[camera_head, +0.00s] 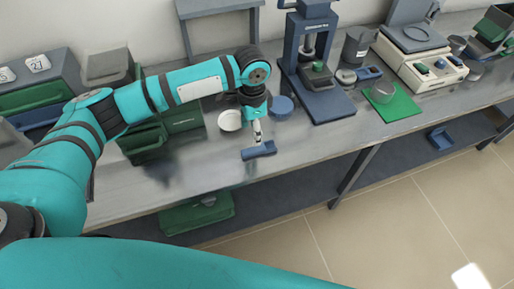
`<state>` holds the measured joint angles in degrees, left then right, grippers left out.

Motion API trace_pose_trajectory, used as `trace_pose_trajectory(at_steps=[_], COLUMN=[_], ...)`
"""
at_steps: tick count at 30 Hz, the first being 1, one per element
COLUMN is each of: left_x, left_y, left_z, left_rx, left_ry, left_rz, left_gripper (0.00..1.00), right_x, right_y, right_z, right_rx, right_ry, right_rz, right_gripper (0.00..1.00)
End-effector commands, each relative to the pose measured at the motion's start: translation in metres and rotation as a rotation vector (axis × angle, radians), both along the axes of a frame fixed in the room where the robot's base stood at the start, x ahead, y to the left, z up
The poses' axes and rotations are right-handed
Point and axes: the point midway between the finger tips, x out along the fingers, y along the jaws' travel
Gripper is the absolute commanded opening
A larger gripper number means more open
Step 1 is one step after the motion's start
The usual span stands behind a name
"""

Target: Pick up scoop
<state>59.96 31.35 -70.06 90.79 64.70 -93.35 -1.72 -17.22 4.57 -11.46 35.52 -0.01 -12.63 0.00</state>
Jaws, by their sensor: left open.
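A small dark blue object (262,150), which looks like the scoop, lies on the grey bench near its front edge. My left gripper (258,138) points down just above and behind it, with its fingertips at or very near it. The fingers are open. They are too small to tell whether they touch it or stand around it. My right gripper is not in view.
A white dish (230,121) and a blue round dish (281,106) stand close to my left gripper. A dark blue press (325,105) stands to the right. Green boxes (146,143) stand left. A green mat (399,110) and a white instrument (412,70) are farther right.

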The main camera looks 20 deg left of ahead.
Motion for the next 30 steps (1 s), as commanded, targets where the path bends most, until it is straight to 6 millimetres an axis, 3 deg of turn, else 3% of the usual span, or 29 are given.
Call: trace_pose_trajectory(at_steps=[4, 13, 21, 30], left_x=[0.0, 0.0, 0.0, 0.0], left_y=[0.0, 0.001, 0.005, 0.004], left_z=[-0.027, -0.051, -0.089, -0.096], left_rx=[0.0, -0.001, 0.0, -0.002], left_ry=[0.001, 0.001, 0.001, -0.001], left_rz=[0.001, 0.0, 0.0, -0.001], left_gripper=[0.54, 0.54, 0.54, 0.54], right_x=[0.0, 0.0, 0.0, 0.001], right_y=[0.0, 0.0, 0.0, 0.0], right_z=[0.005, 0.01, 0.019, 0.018], right_rx=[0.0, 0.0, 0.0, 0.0], right_ry=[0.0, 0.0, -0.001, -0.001], right_rz=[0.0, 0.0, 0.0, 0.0], right_gripper=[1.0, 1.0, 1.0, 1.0])
